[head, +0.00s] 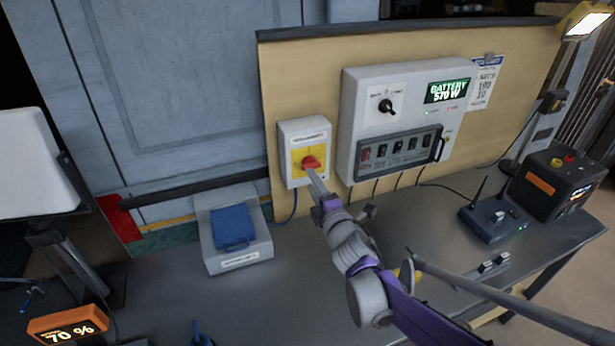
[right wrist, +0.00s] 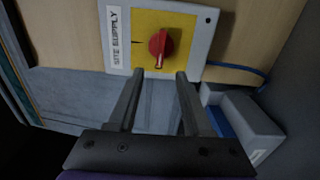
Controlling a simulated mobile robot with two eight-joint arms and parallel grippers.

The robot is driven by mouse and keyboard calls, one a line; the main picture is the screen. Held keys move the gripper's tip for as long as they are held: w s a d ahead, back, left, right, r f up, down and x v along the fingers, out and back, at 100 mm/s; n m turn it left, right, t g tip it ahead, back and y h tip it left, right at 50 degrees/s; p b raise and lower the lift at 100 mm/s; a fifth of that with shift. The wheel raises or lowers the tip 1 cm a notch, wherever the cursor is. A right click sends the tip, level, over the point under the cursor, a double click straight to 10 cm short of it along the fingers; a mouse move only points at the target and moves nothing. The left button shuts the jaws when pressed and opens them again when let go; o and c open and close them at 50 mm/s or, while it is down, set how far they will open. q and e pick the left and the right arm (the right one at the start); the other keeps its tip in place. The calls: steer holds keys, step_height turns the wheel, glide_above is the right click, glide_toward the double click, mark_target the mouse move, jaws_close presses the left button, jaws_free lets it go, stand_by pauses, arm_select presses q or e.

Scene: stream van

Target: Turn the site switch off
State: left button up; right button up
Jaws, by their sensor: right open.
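The site switch is a red rotary knob (head: 312,162) on a yellow plate in a pale grey box (head: 292,131), fixed to the wooden board. In the right wrist view the red knob (right wrist: 161,43) and its box, labelled SITE SUPPLY (right wrist: 115,38), are straight ahead. My right gripper (head: 314,177) is open, its fingertips just in front of the knob. In the right wrist view the two fingers (right wrist: 158,78) are apart, pointing at the knob with nothing between them. In the head view the fingertips partly overlap the box. I cannot tell whether they touch it. My left gripper is not in view.
A larger grey panel (head: 350,90) with a BATTERY 570 W display hangs right of the switch. A grey box with a blue lid (head: 233,228) stands on the bench below left. A black-and-orange unit (head: 545,185) and a blue device with antennas (head: 492,219) stand at right.

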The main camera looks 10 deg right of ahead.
steer(key=s, duration=0.2)
steer(key=s+d, duration=0.1)
steer(key=s, duration=0.2)
steer(key=shift+s+d, duration=0.1)
steer(key=shift+s, duration=0.05)
steer(key=s+d+f+m+g+h, duration=0.2)
steer(key=s+f+m+g, duration=0.15)
steer(key=s+m, duration=0.25)
steer(key=s+d+f+m+g+h, duration=0.1)
steer(key=s+d+f+m+g, duration=0.1)
steer(key=s+d+f+m, duration=0.25)
steer(key=s+d+f+m+g+h, duration=0.1)
steer(key=s+f+m+g+h, duration=0.2)
steer(key=s+m, duration=0.4)
steer(key=s+a+f+m+g+y, duration=0.2)
steer(key=s+f, duration=0.3)
steer(key=s, duration=0.5)
steer(key=shift+a+m+g+y, duration=0.3)
steer(key=shift+a+m+g, duration=0.25)
steer(key=shift+g, duration=0.3)
steer(key=shift+s, duration=0.1)
